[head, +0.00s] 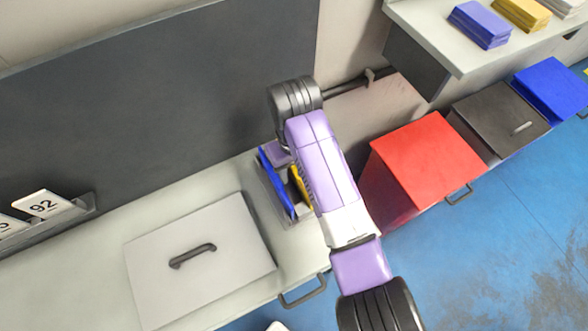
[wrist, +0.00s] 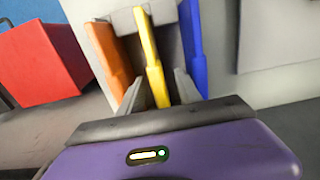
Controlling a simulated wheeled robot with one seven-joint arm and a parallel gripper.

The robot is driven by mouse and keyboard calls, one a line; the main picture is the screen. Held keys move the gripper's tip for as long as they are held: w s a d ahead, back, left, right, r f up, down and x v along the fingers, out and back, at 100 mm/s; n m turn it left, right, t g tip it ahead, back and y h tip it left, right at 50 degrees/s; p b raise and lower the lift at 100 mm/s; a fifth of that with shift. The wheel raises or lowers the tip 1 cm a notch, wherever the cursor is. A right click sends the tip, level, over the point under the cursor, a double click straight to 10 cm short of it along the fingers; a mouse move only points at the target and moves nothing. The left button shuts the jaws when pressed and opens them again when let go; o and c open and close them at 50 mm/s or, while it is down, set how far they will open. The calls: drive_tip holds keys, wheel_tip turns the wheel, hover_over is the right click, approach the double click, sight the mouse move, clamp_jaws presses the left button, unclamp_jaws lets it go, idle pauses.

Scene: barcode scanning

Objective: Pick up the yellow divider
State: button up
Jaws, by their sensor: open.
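The yellow divider (wrist: 149,52) stands upright in the middle of a light grey holder (wrist: 170,14) in the wrist view. An orange divider (wrist: 108,58) is on its left and a blue divider (wrist: 193,45) on its right. My gripper (wrist: 158,88) is open, with one finger on each side of the near end of the yellow divider. I cannot tell whether the fingers touch it. In the head view the yellow divider (head: 298,185) shows partly beside my purple arm, which hides the gripper. The blue divider (head: 277,183) shows there to its left.
A grey lidded box (head: 200,262) with a dark handle sits left of the holder on the counter (head: 75,262). A red box (head: 425,155), a dark box (head: 500,115) and a blue box (head: 552,88) stand right. A dark panel (head: 150,95) rises behind.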

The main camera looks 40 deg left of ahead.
drive_tip(key=shift+f, duration=1)
clamp_jaws()
drive_tip(key=shift+r, duration=0.15)
